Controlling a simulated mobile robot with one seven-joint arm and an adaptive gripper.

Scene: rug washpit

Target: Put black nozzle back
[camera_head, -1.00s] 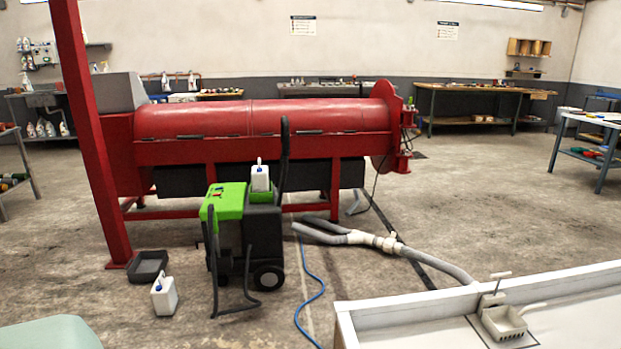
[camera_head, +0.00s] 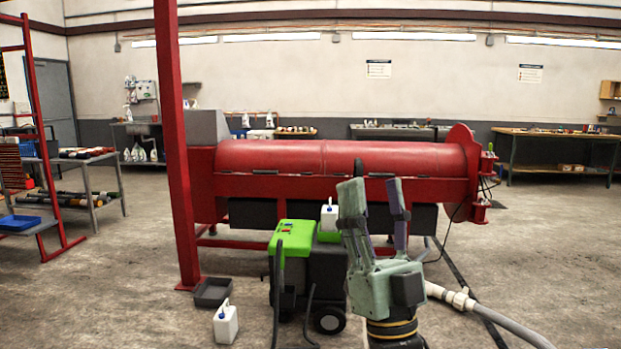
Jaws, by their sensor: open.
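My gripper (camera_head: 374,188) is raised in front of the green and black machine in the head view, fingers pointing up. The fingers are apart, and I see nothing between them. It hides part of the machine and of the red drum behind. I cannot make out a black nozzle for certain. Dark long-shaped items (camera_head: 68,199) lie on the lower shelf of the rack at the left, too small to identify.
A green and black wheeled machine (camera_head: 295,245) stands before a large red drum (camera_head: 300,158). A white jug (camera_head: 226,323) and a dark tray (camera_head: 213,292) sit on the floor by a red post (camera_head: 178,150). A grey hose (camera_head: 510,327) lies at the right. The left floor is mostly clear.

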